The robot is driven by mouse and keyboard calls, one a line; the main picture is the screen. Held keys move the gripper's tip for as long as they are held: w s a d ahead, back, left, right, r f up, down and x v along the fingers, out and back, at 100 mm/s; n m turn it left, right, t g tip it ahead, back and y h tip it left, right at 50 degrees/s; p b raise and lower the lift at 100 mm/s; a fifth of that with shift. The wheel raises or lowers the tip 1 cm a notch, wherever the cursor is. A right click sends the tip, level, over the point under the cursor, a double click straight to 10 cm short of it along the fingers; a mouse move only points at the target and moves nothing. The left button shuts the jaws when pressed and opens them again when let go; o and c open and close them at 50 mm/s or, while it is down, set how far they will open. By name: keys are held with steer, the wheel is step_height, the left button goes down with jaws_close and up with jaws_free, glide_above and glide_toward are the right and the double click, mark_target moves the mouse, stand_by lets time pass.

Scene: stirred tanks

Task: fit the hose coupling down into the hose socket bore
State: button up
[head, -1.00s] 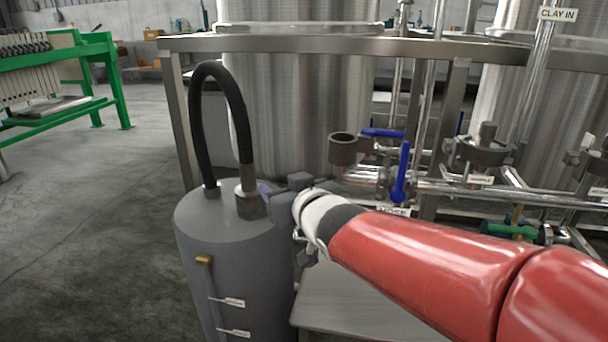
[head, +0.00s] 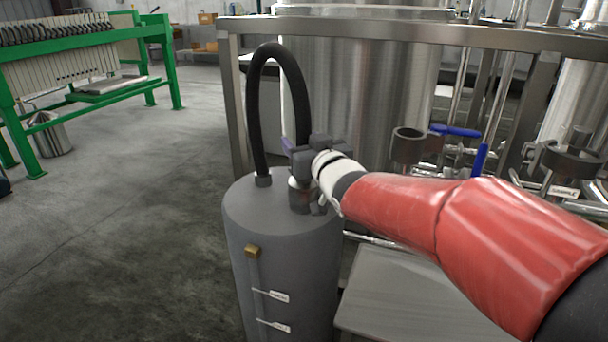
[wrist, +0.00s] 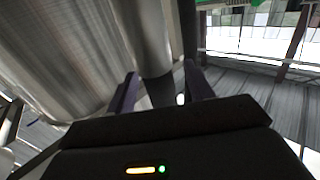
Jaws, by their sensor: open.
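The black hose (head: 257,105) arches up from the grey drum and comes down again to the hose coupling, whose metal lower part shows (head: 298,182) on the drum top. My gripper (head: 295,150) is at the coupling's upper end and hides much of it in the head view. In the wrist view the two purple-grey fingers (wrist: 160,88) are apart, with a dark cylindrical part between them. I cannot tell whether they touch it. The hose socket (head: 407,148) is a dark, upright, open-topped cup on the pipework, right of my gripper.
The grey drum (head: 282,245) stands below my gripper. A steel frame rail (head: 450,33) crosses in front of the tanks (head: 360,80). Blue valve handles (head: 479,160) stand just right of the socket. A low steel platform (head: 385,300) lies right of the drum. Open floor is at left.

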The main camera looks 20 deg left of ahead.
jaws_close()
stand_by(0.3)
steer(key=shift+r, duration=0.15)
